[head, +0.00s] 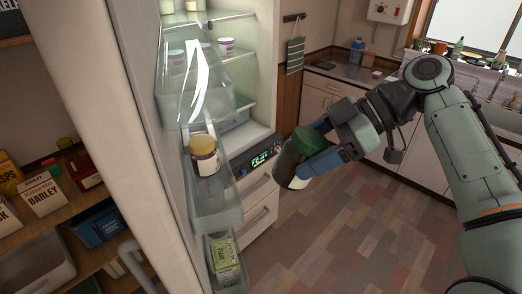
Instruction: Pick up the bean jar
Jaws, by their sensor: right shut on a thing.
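A dark jar with a green lid (293,161) is in my right gripper (318,152), held tilted in the air in front of the open fridge, right of the door shelves. Its lower part looks pale; I cannot read a label on it. The gripper is shut on its upper side, and the blue fingers hide part of the jar. Another jar with a yellow-brown lid and pale label (204,155) stands in the fridge door shelf (214,205), left of the gripper. My left gripper is not in view.
The fridge door's lower bin holds a green packet (225,258). Fridge shelves (233,85) hold small tubs. A pantry shelf with a barley box (43,194) stands at left. A counter (340,72) is behind. The floor (345,235) below the jar is clear.

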